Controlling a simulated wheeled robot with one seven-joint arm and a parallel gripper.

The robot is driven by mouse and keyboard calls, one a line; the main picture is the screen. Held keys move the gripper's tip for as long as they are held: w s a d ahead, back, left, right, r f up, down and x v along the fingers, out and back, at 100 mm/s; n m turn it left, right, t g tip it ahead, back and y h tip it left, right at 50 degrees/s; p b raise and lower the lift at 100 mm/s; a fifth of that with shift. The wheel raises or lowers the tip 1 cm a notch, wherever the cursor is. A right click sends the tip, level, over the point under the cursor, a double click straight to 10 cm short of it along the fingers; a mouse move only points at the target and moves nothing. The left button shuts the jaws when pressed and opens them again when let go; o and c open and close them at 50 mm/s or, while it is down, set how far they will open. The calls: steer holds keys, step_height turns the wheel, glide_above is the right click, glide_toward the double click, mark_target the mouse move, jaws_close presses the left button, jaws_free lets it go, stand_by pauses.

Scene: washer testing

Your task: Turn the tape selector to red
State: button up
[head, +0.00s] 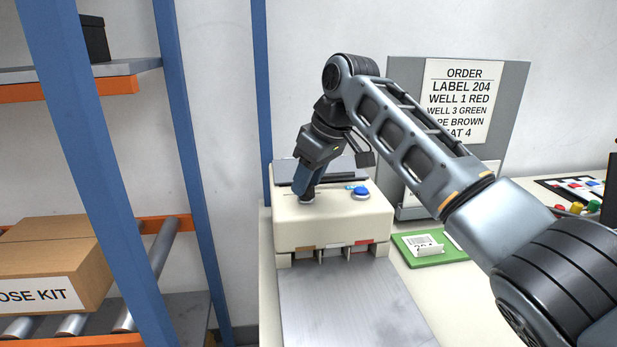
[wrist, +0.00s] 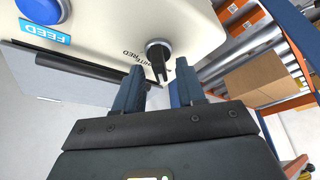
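The cream tape machine (head: 335,225) stands on the bench; it also shows in the wrist view (wrist: 100,30). Its tape selector (wrist: 159,48) is a round knob with a dark pointer-like handle and printing beside it; "RED" is readable, the rest is partly hidden. In the head view the selector (head: 307,199) shows just under my fingertips. My gripper (wrist: 160,76) is open, its two fingers apart on either side of the handle's line, with gaps to the handle. In the head view my gripper (head: 304,184) points down at the machine's left top.
A blue feed button (head: 361,193) sits right of the selector. Brown, white and red tape ends show at the machine's front. A green tray (head: 430,258) with a label lies to the right. An order sign (head: 462,98) stands behind; a blue-framed rack (head: 190,150) is left.

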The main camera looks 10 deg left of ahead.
jaws_close()
stand_by(0.3)
steer(key=shift+s+m+p, duration=0.1)
steer(key=shift+m+p, duration=0.2)
steer(key=shift+p, duration=0.2)
steer(key=m+p, duration=0.1)
steer(key=p, duration=0.1)
steer(key=m+p, duration=0.1)
steer(key=shift+a+r+t+h+p, duration=0.1)
steer(key=shift+r+t+h+p, duration=0.2)
steer(key=shift+t+p, duration=0.1)
steer(key=m+p, duration=0.2)
steer(key=m+t+h+p, duration=0.1)
steer(key=m+p, duration=0.2)
steer(key=shift+s+a+f, duration=0.1)
steer(key=shift+s+a, duration=0.05)
steer(key=m+h+p, duration=0.1)
steer(key=m, duration=0.1)
steer(key=m+h+p, duration=0.1)
steer(key=m, duration=0.2)
steer(key=shift+a+f+h+p, duration=0.15)
steer(key=shift+h+p, duration=0.15)
steer(key=m+h, duration=0.1)
steer(key=m, duration=0.4)
steer(key=shift+h+b, duration=0.3)
steer(key=shift+h, duration=0.1)
steer(key=shift+m, duration=0.3)
